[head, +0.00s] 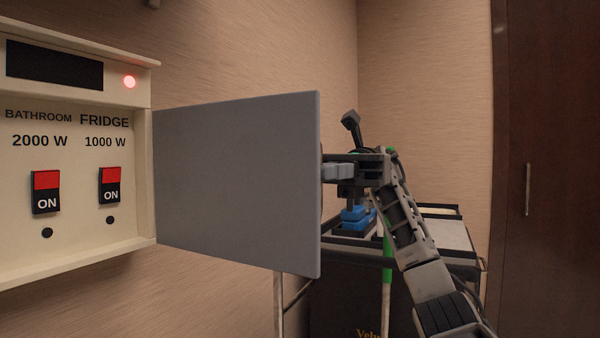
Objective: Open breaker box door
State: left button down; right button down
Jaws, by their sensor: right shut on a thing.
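The breaker box (70,240) is cream coloured and fixed to the wall at the left of the head view. Its grey door (237,185) stands swung open to the right, hinged at the box's right edge. Two red switches marked ON show inside, a bathroom switch (46,191) and a fridge switch (110,184). My right gripper (328,170) is at the door's free edge, shut on it; the fingertips and whatever part they grip are partly hidden behind the door. My left gripper is not in view.
A dark cart (450,238) with blue items (355,218) on top stands behind my right arm. A green pole (387,255) is beside it. A dark wooden door (550,150) with a metal handle is at the far right.

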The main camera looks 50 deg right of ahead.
jog(key=shift+w+d+f, duration=0.1)
jog(key=shift+w+d, duration=0.1)
jog(key=shift+w, duration=0.4)
jog(key=c, duration=1.6)
grip_release()
jog(key=shift+w+a, duration=0.1)
jog(key=shift+w, duration=0.05)
jog(key=shift+o, duration=0.5)
jog(key=shift+w+a, duration=0.2)
jog(key=shift+w, duration=0.05)
jog(key=shift+s+d, duration=0.15)
